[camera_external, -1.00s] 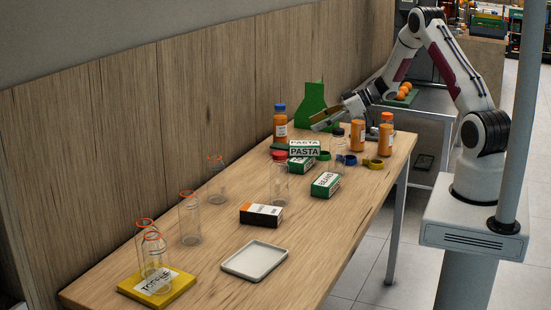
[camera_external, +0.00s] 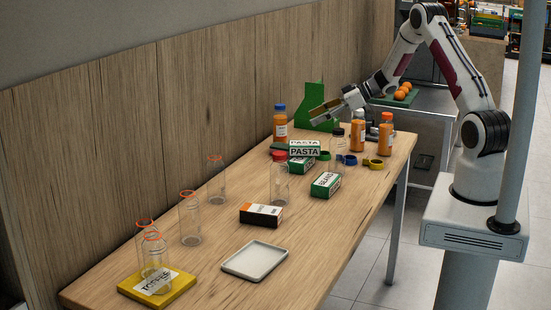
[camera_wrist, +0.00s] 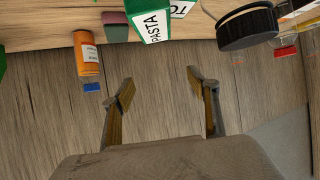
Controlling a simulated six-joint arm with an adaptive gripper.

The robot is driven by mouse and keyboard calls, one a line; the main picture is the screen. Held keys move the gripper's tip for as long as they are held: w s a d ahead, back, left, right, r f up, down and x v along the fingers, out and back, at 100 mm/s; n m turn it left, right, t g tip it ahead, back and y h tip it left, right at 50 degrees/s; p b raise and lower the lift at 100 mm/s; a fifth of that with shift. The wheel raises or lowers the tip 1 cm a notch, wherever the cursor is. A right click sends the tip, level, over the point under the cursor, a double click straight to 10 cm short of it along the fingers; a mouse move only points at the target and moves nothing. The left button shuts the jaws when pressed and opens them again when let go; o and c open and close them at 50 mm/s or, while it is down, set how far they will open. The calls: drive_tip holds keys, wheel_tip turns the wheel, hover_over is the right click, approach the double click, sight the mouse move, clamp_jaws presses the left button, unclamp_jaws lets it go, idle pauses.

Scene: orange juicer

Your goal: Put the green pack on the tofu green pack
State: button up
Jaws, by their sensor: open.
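A green and white pack labelled PASTA (camera_external: 304,151) lies on top of another green and white pack (camera_external: 302,164) at the far part of the table. The lower pack's label is not readable. In the wrist view the PASTA pack (camera_wrist: 152,22) is at the top, with part of a second white and green pack (camera_wrist: 181,7) beside it. A green and white BEANS pack (camera_external: 326,185) lies apart, nearer the camera. My gripper (camera_external: 318,112) is open and empty, above and behind the PASTA pack. Its spread fingers (camera_wrist: 161,78) show only wood between them.
An orange bottle with a blue cap (camera_external: 280,126) and a green board (camera_external: 316,108) stand near my gripper. A dark green block (camera_wrist: 115,30) lies beside the PASTA pack. Clear bottles, orange bottles and coloured rings stand around. A white tray (camera_external: 255,261) is empty in front.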

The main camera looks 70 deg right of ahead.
drive_tip(key=w+a+r+m+t+h, duration=0.1)
drive_tip(key=w+r+h, duration=0.15)
drive_tip(key=r, duration=0.45)
drive_tip(key=w+a+r+m+h, duration=0.1)
drive_tip(key=r+h, duration=0.2)
drive_tip(key=r, duration=0.5)
drive_tip(key=s+a+r+m+g+h, duration=0.1)
drive_tip(key=s+a+r+m+h, duration=0.1)
drive_tip(key=s+a+r+h, duration=0.4)
drive_tip(key=s+a+f+g+y, duration=0.1)
drive_tip(key=s+a+g+y, duration=0.1)
drive_tip(key=s+a, duration=0.5)
drive_tip(key=s+a+f+g+y, duration=0.1)
drive_tip(key=s+a, duration=0.6)
drive_tip(key=s, duration=0.8)
drive_tip(key=s+a+f+g+y, duration=0.1)
drive_tip(key=s+a+g+y, duration=0.1)
drive_tip(key=s+a, duration=0.6)
drive_tip(key=s+y, duration=0.1)
drive_tip(key=s, duration=0.2)
drive_tip(key=shift+s+m+g+y, duration=0.2)
drive_tip(key=shift+m+g+y, duration=0.1)
drive_tip(key=shift+m+y, duration=0.1)
